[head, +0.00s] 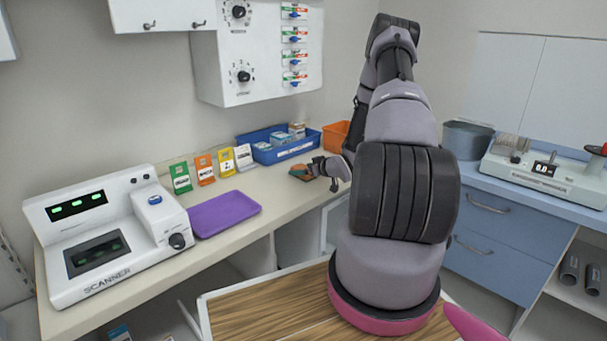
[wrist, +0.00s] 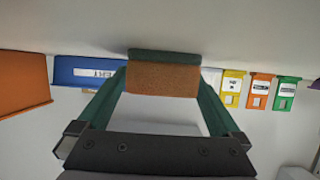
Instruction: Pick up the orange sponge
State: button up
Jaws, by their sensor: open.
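The orange sponge (wrist: 163,79) has a dark green layer along one side. In the wrist view it lies between the tips of my gripper's two green fingers, one on either side. In the head view the sponge (head: 299,173) is small, on the counter in front of the blue bin. My gripper (head: 313,170) is at its right, partly hidden by my own arm. The jaws are open; whether either finger touches the sponge cannot be told.
The beige counter (head: 265,205) also holds a blue bin (head: 262,153), an orange bin (head: 334,137), several upright packets (head: 205,170), a purple tray (head: 224,213) and a white scanner (head: 105,240). A wall cabinet (head: 262,50) hangs above. Bare counter lies between tray and sponge.

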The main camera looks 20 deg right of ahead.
jog(key=c, duration=1.3)
notch_tip(320, 180, up, 10)
jog(key=o, duration=0.3)
jog(key=shift+c, duration=0.9)
